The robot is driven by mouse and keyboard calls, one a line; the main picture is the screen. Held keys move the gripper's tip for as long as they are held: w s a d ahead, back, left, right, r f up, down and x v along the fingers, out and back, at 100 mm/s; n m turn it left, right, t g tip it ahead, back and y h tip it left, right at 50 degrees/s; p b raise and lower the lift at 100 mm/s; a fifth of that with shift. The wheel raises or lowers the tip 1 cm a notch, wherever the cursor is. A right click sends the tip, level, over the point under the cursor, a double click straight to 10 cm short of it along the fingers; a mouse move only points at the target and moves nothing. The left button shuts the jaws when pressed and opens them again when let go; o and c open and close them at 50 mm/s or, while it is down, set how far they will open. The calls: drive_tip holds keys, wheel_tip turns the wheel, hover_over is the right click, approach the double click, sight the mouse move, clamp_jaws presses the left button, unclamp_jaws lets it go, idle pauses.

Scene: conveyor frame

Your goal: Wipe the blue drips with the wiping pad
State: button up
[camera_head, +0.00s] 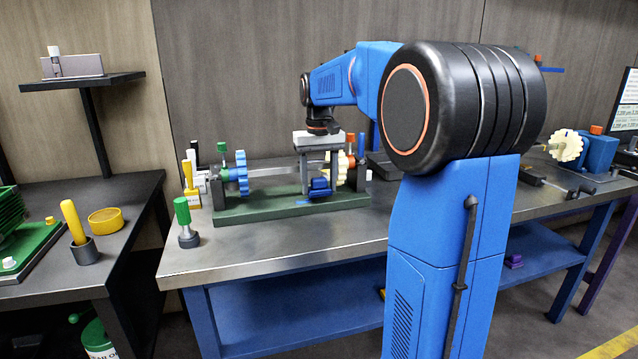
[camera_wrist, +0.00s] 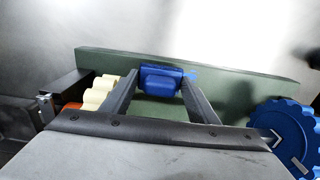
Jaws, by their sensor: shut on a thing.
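My gripper (camera_head: 317,182) points down over the green base plate of the conveyor frame. In the wrist view its two fingers (camera_wrist: 159,88) are shut on the blue wiping pad (camera_wrist: 161,78). The pad also shows in the head view (camera_head: 319,188), low at the plate; I cannot tell whether it touches. A small lighter blue patch, the visible blue drips (camera_wrist: 192,75), lies on the plate just right of the pad. It shows in the head view (camera_head: 303,202) left of the pad. Any drips under the pad are hidden.
The green base plate (camera_head: 240,215) carries a blue gear wheel (camera_head: 242,172) at left and a cream gear (camera_head: 343,167) close behind the gripper. A green-handled tool (camera_head: 185,220) stands on the bench's front left. The bench's front strip (camera_head: 290,240) is clear.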

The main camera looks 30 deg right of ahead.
drive_tip(key=shift+f, duration=0.5)
drive_tip(key=shift+w+a, duration=0.3)
drive_tip(key=shift+a, duration=0.6)
drive_tip(key=shift+w+a, duration=0.25)
drive_tip(key=shift+a, duration=0.6)
drive_tip(key=shift+w+a+f, duration=0.1)
drive_tip(key=shift+w+a, duration=0.15)
drive_tip(key=shift+a, duration=0.55)
drive_tip(key=shift+w+a+f, duration=0.1)
drive_tip(key=shift+w+a, duration=0.1)
drive_tip(key=shift+a, duration=0.6)
drive_tip(key=shift+d, duration=0.1)
drive_tip(key=shift+s+d+f, duration=0.1)
drive_tip(key=shift+s+d, duration=0.2)
drive_tip(key=shift+d, duration=0.7)
drive_tip(key=shift+s+d+f, duration=0.15)
drive_tip(key=shift+s+d, duration=0.2)
drive_tip(key=shift+d, duration=0.7)
drive_tip(key=shift+s+d+f, duration=0.1)
drive_tip(key=shift+s+d, duration=0.2)
drive_tip(key=shift+d, duration=0.7)
drive_tip(key=shift+d, duration=0.1)
